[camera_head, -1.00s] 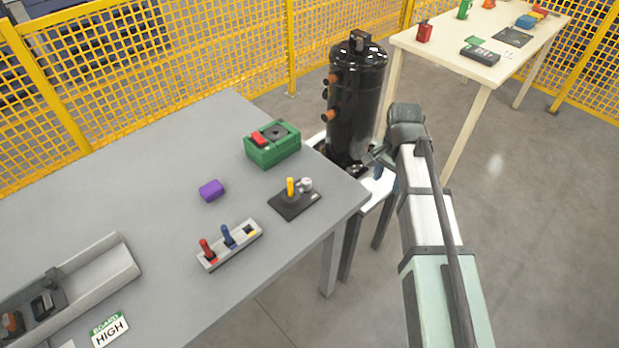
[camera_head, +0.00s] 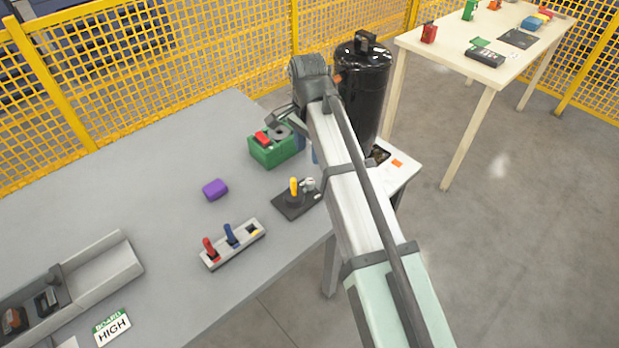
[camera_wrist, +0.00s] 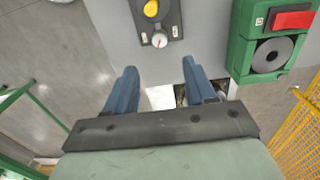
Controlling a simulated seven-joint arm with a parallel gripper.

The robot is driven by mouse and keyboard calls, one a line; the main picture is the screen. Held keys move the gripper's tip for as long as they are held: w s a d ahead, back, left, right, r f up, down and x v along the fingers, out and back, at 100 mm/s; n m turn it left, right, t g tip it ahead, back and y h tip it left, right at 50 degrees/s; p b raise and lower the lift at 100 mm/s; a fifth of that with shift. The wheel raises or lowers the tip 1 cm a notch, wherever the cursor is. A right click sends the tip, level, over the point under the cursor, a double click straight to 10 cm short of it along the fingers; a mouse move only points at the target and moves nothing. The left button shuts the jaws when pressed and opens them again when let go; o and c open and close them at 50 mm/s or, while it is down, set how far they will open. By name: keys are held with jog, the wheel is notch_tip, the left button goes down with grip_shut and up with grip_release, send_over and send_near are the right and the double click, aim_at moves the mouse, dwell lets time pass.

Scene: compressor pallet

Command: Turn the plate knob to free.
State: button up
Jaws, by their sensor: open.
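A black plate (camera_head: 290,206) lies near the table's right edge, with a yellow peg (camera_head: 294,186) and a small white knob (camera_head: 309,184) on it. In the wrist view, the white knob (camera_wrist: 159,40) has a thin red mark and sits below the yellow peg (camera_wrist: 151,9), between two small white labels. The labels are too small to read. My gripper (camera_wrist: 159,68) is open and empty, its two blue fingers apart, pointing toward the knob without touching it. In the head view my arm hides most of the fingers and the plate's right edge.
A green box (camera_head: 268,151) with a red block and grey disc stands beside my gripper. A grey holder (camera_head: 232,246) with red and blue pegs, a purple block (camera_head: 215,189) and a tray (camera_head: 105,268) share the table. A black compressor (camera_head: 366,90) stands behind my arm.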

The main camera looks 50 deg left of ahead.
aim_at(310, 181)
notch_tip(310, 181, down, 12)
jog(key=shift+d+r, duration=0.1)
jog(key=shift+r, duration=0.15)
dwell(0.3)
jog(key=shift+c, duration=0.3)
grip_shut()
jog(key=shift+n, duration=0.3)
jog(key=n, duration=0.4)
jog(key=shift+n, duration=0.4)
jog(key=n, duration=0.5)
jog(key=shift+n, duration=0.3)
